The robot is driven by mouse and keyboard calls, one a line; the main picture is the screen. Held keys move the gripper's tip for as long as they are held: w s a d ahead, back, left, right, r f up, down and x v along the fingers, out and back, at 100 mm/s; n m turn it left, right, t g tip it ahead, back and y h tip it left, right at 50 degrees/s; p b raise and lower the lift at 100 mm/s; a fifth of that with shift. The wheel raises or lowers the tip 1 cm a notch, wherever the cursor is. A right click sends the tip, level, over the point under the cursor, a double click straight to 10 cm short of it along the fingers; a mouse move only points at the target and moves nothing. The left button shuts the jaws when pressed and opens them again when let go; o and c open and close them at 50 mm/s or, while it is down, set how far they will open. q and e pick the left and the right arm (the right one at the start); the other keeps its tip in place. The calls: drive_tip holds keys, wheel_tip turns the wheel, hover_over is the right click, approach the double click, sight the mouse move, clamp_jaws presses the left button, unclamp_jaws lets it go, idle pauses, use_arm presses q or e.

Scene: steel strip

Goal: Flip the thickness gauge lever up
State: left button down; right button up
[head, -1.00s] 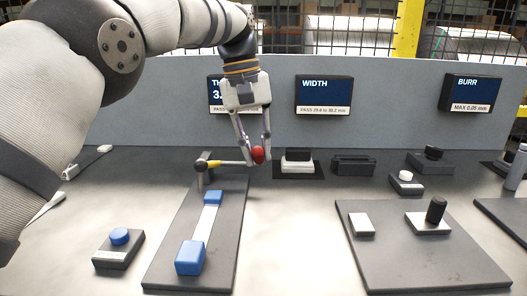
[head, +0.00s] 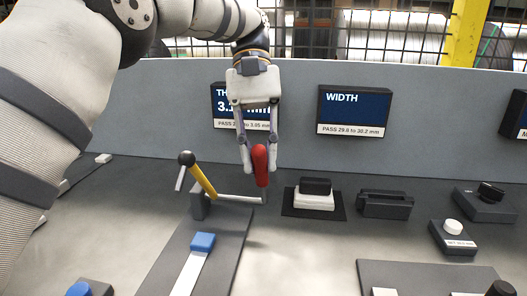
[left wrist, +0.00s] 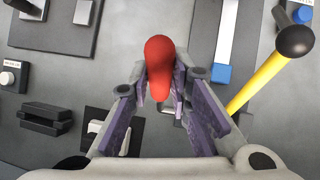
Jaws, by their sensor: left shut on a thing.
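The thickness gauge lever has a red handle (head: 260,160), a grey rod (head: 238,198) and a yellow arm (head: 203,182) with a dark ball end, beside a grey post on the gauge plate. The rod runs roughly level from the post to below the handle; the yellow arm slants up to the left. My left gripper (head: 258,168) is shut on the red handle, which stands nearly upright between the fingers. In the left wrist view the red handle (left wrist: 160,65) sits between the purple finger pads, and the yellow arm (left wrist: 260,80) is at right. My right gripper is not in view.
The thickness display (head: 228,105) is partly hidden behind my left gripper. The width display (head: 353,110) is to its right. A small block stand (head: 313,202) and a dark block (head: 385,204) stand right of the lever. A blue block (head: 203,242) lies on the gauge plate in front.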

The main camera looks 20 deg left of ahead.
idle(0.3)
use_arm(q)
drive_tip(key=c, duration=1.5)
unclamp_jaws()
drive_tip(key=shift+o, duration=0.2)
